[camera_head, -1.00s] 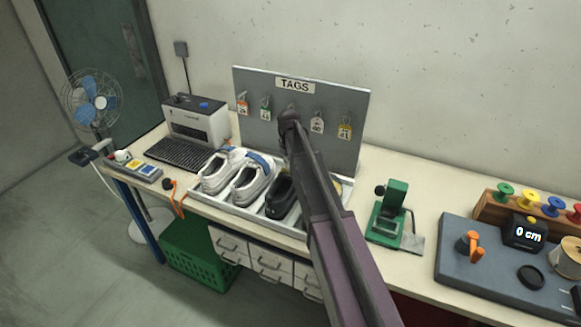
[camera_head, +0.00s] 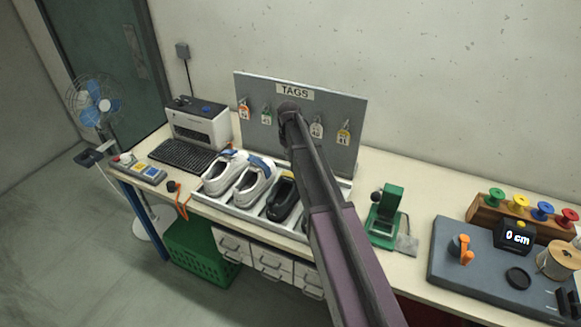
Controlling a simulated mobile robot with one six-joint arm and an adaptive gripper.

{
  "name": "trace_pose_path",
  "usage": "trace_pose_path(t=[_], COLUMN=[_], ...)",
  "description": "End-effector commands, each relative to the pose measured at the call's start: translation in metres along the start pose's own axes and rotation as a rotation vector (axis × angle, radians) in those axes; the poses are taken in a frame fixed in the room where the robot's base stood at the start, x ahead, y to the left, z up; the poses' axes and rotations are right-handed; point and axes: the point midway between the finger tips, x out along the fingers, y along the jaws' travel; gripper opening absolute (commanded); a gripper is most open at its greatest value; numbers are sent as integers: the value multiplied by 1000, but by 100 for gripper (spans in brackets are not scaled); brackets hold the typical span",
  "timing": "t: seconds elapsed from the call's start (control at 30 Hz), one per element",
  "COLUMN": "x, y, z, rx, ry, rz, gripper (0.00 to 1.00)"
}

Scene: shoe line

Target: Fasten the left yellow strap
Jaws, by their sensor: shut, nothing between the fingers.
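A white tray (camera_head: 236,209) on the bench holds shoes side by side. Two white shoes (camera_head: 218,175) with blue straps (camera_head: 262,166) are at the left, and a black shoe (camera_head: 284,200) is beside them. A small yellowish patch (camera_head: 288,174) shows at the black shoe's far end, next to my arm. I cannot tell whether it is a strap, or whether it is open or fastened. My arm crosses the tray's right part and hides what lies there. My gripper is not visible; only arm links show.
A grey TAGS board (camera_head: 347,110) stands behind the tray. A keyboard (camera_head: 183,154) and a printer-like machine (camera_head: 200,121) are left.

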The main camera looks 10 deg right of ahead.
Motion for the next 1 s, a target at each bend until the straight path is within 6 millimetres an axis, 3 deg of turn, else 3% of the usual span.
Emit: trace_pose_path(t=[0.33,1.0], x=[-26,-26], y=[0,-1], z=[0,2], rx=[0,2], ry=[0,0], rz=[0,0], gripper=[0,0])
